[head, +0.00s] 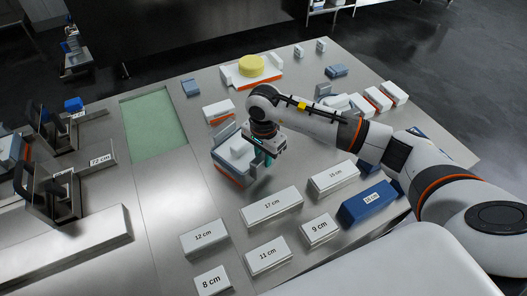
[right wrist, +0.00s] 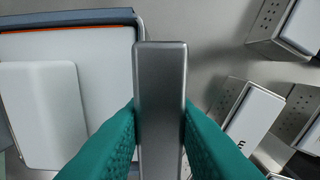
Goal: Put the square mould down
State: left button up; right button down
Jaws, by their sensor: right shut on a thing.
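The square mould (head: 228,163) is a boxy piece with pale, blue-grey and orange-edged parts, near the middle of the steel table. My right gripper (head: 268,158) points down at its right side. In the right wrist view, the teal fingers are shut on an upright grey bar (right wrist: 160,95) at the mould's edge. The mould's pale top (right wrist: 105,50), with an orange line and a white block on it, lies left of the bar. The join between bar and mould is hidden. I cannot tell if the mould touches the table. My left gripper is not in view.
Labelled white blocks (head: 272,205) and a blue block (head: 368,204) stand in front. More blocks (head: 378,98) crowd the right. A yellow round (head: 251,66) sits behind. A green mat (head: 153,127) and dark press frames (head: 52,190) are left. Bare steel (head: 170,200) lies left of the mould.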

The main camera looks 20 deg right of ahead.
jog(key=shift+w+r, duration=0.1)
jog(key=c, duration=1.6)
grip_release()
jog(key=shift+f, duration=0.25)
jog(key=o, duration=0.4)
jog(key=shift+r, duration=0.1)
jog(key=shift+r, duration=0.25)
notch_tip(320, 180, up, 12)
jog(key=shift+f+b, duration=0.15)
jog(key=shift+b, duration=0.55)
jog(key=shift+s, duration=0.2)
